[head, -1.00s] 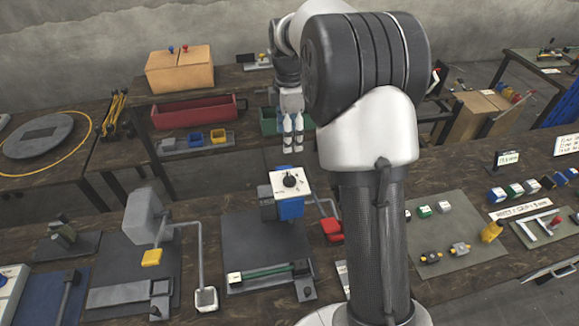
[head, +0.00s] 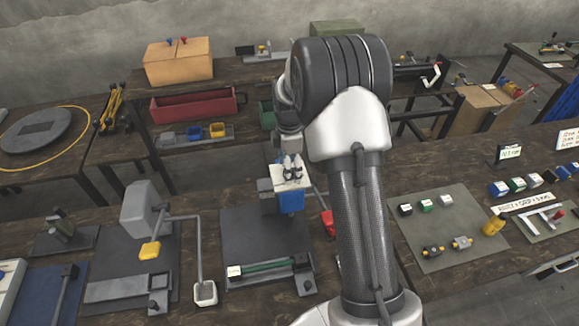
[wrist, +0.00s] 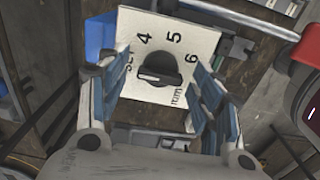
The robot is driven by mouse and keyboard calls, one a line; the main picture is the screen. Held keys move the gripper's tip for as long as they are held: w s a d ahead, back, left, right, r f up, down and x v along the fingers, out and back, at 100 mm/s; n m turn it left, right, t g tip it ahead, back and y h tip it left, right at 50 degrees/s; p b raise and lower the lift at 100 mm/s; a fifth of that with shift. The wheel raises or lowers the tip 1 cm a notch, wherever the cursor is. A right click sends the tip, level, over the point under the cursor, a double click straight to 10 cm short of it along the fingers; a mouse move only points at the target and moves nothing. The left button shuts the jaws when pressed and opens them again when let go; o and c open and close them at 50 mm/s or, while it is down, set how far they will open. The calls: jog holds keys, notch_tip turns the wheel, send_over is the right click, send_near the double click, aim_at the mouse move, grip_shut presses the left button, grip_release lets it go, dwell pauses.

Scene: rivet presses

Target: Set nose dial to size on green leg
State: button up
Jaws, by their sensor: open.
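The nose dial is a black knob (wrist: 160,72) on a white plate (wrist: 146,28) marked SET, 4, 5, 6 and mm. Its bar lies roughly crosswise in the wrist view, and I cannot tell which mark it points to. In the head view the plate (head: 290,184) tops a blue press head (head: 291,202), and the knob is hidden by my gripper (head: 291,168). My gripper (wrist: 162,80) is open, its fingers on either side of the knob; contact is not clear. The green leg (head: 262,267) lies on the press base below, with a small white label (head: 234,271) at its left end.
A grey press with a yellow pad (head: 150,250) stands to the left. A red block (head: 327,222) is close right of the blue head. A mat (head: 445,225) with several small parts lies to the right, near a small display (head: 509,152).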

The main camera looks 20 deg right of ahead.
jog(key=shift+c, duration=0.4)
jog(key=c, duration=1)
jog(key=m, duration=0.4)
jog(key=shift+m, duration=0.4)
jog(key=m, duration=0.5)
jog(key=shift+p, duration=0.3)
jog(key=m, duration=0.5)
jog(key=shift+m, duration=0.4)
jog(key=m, duration=0.4)
jog(key=shift+m, duration=0.3)
